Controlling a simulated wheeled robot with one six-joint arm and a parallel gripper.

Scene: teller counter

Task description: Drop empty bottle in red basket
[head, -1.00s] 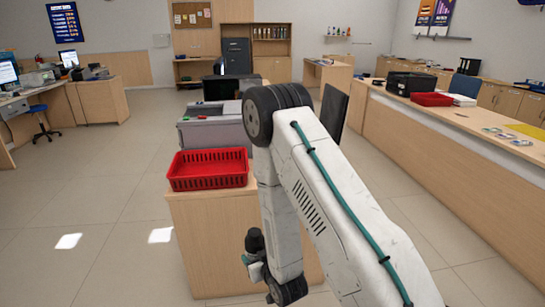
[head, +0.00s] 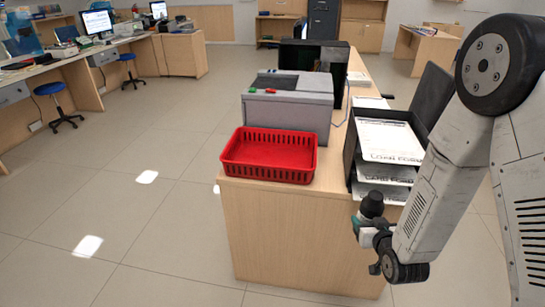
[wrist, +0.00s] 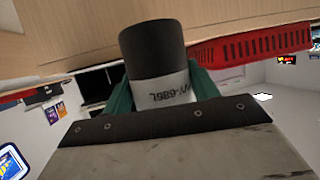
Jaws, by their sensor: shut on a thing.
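The red basket (head: 268,172) stands on the near end of the wooden counter in the head view and looks empty. Part of it shows at the upper right of the wrist view (wrist: 262,45). My gripper (head: 366,222) is in front of the counter's right side, lower than the basket and to its right. It is shut on a dark bottle (head: 372,205) with a pale label. In the wrist view the bottle (wrist: 152,45) sits between the green fingers, with its lower part hidden by the gripper. I cannot see whether the bottle holds anything.
A grey machine (head: 290,108) stands right behind the basket. A black tray stack with papers (head: 388,140) is on the counter to the basket's right, close above my gripper. Open floor (head: 150,220) lies left of the counter. Desks and blue stools (head: 62,105) are farther left.

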